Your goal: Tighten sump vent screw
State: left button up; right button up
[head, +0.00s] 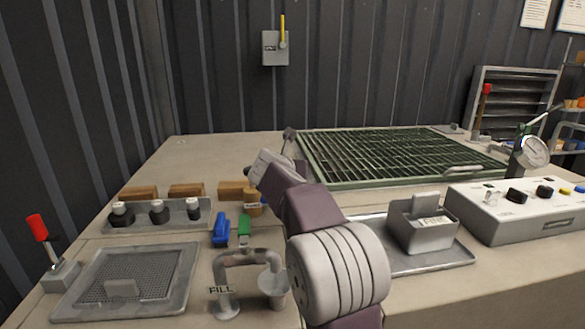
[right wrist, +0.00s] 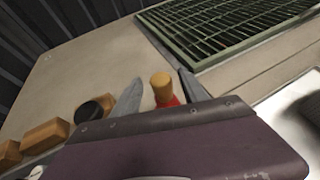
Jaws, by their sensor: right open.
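My right gripper (right wrist: 160,88) is open in the right wrist view, with one grey finger on each side of a tan, brass-coloured round-topped cylinder (right wrist: 163,85) that has a red part at its base. The cylinder may be the sump vent screw; no label shows, and I cannot tell whether the fingers touch it. In the head view my right arm reaches over the bench's middle, with the gripper (head: 268,160) near the grate's left corner, and hides what is under it. My left gripper is not in view.
A green grate (head: 400,158) lies behind the gripper. A grey bin (head: 420,235) and control box (head: 520,213) stand right.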

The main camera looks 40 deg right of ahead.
jog(key=v, duration=0.6)
jog(key=shift+s+a+p, duration=0.25)
jog(key=shift+p, duration=0.15)
jog(key=shift+r, duration=0.15)
